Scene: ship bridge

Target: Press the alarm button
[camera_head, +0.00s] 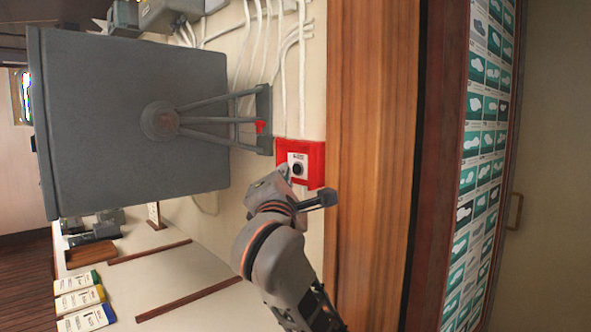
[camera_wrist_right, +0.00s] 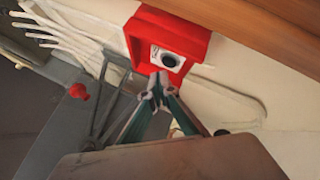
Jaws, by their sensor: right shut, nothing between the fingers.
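The alarm button (camera_head: 298,169) is a dark round button on a white plate in a red box (camera_head: 317,164) on the wall. In the right wrist view the button (camera_wrist_right: 168,60) and its red box (camera_wrist_right: 190,32) are at the top middle. My right gripper (camera_head: 286,171) is shut and empty, with its fingertips at the lower left edge of the plate. In the right wrist view my right gripper (camera_wrist_right: 158,80) has its tips just below the button. I cannot tell whether they touch the box. My left gripper is not in view.
A large grey panel (camera_head: 110,110) on a bracket (camera_head: 264,120) stands left of the red box, with a red knob (camera_wrist_right: 79,91) on the bracket. White cables (camera_head: 285,60) run along the wall. A wooden post (camera_head: 370,150) is close on the right.

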